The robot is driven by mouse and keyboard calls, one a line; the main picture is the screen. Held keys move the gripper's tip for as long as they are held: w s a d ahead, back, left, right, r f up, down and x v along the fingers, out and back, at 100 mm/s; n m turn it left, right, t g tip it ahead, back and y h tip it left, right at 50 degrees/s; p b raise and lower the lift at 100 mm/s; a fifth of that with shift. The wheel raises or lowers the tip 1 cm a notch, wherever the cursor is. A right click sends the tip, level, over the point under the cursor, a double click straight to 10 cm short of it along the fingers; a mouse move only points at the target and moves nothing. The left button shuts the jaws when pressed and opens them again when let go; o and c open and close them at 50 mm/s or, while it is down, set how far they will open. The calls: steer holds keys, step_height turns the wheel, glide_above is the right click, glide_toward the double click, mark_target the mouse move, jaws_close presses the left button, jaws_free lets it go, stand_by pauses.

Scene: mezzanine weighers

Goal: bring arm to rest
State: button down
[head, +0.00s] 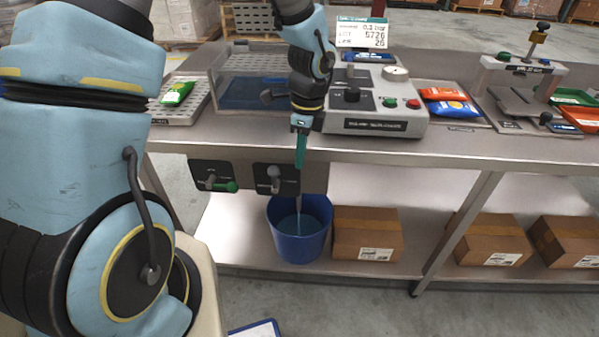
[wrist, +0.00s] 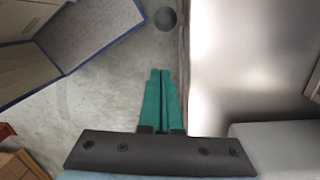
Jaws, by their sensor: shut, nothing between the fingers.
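My gripper (head: 300,152) hangs pointing down in front of the bench's front edge, in the middle of the head view. Its two teal fingers are closed together with nothing between them. They show side by side in the wrist view (wrist: 160,100), over a grey floor. In the head view my arm reaches over the bench beside the grey machine (head: 375,122). The fingertips are in front of the panel below the worktop, above the blue bucket (head: 285,247) in the picture. I cannot tell the exact gap to the bench edge.
A thin pale line runs down into the bucket. Cardboard boxes (head: 352,240) stand on the lower shelf. A green packet (head: 177,93) lies on the left tray.

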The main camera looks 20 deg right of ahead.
steer(key=a+r+n, duration=0.3)
steer(key=a+n, duration=0.5)
steer(key=a+r+n+t+h, duration=0.1)
steer(key=a+r+n, duration=0.3)
steer(key=a+n, duration=0.4)
steer(key=a+r+n, duration=0.3)
steer(key=a+n, duration=0.5)
steer(key=a, duration=0.2)
steer(key=shift+w+r+t, duration=0.25)
steer(key=shift+r+t, duration=0.05)
steer(key=shift+t, duration=0.1)
